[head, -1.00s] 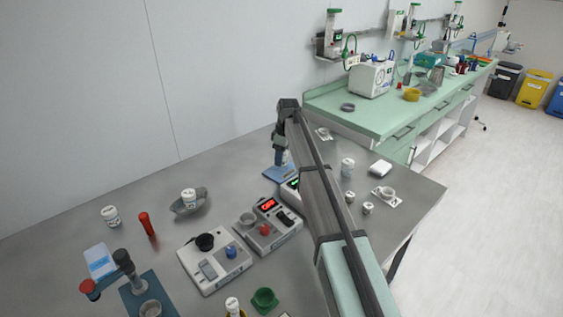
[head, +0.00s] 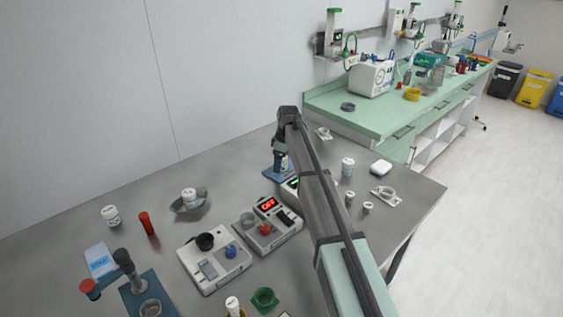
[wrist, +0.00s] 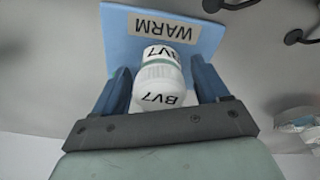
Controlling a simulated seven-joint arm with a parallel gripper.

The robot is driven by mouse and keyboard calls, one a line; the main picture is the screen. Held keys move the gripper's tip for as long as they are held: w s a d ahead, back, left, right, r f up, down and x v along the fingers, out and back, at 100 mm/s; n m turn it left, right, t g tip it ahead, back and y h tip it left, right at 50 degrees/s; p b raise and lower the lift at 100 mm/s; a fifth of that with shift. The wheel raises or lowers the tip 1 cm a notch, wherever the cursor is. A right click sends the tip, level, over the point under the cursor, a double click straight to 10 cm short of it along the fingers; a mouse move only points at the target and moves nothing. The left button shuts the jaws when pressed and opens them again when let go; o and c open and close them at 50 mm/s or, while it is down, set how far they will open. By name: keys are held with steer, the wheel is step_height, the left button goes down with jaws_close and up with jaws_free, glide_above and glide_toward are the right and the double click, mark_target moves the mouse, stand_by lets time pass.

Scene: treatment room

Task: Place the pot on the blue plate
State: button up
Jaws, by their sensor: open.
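My gripper (wrist: 162,72) is open, with one blue finger on each side of a white pot (wrist: 158,94) marked BV7. The pot is over the blue plate (wrist: 118,30), which carries a WARM label, and appears to stand upright on it. In the head view the blue plate (head: 270,173) lies on the grey table near the wall, and my gripper (head: 281,168) points down over it. There the arm and fingers hide most of the pot.
A grey device with a red display (head: 256,228) and a similar one with a black cup (head: 212,260) stand nearer. White pots (head: 347,168) and a holder (head: 386,196) are to the right. Another white pot (head: 189,197) sits in a grey dish at left.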

steer(key=shift+r, duration=0.1)
step_height(320, 180, up, 12)
steer(key=d, duration=0.1)
steer(key=shift+s+d, duration=0.15)
steer(key=shift+s, duration=0.1)
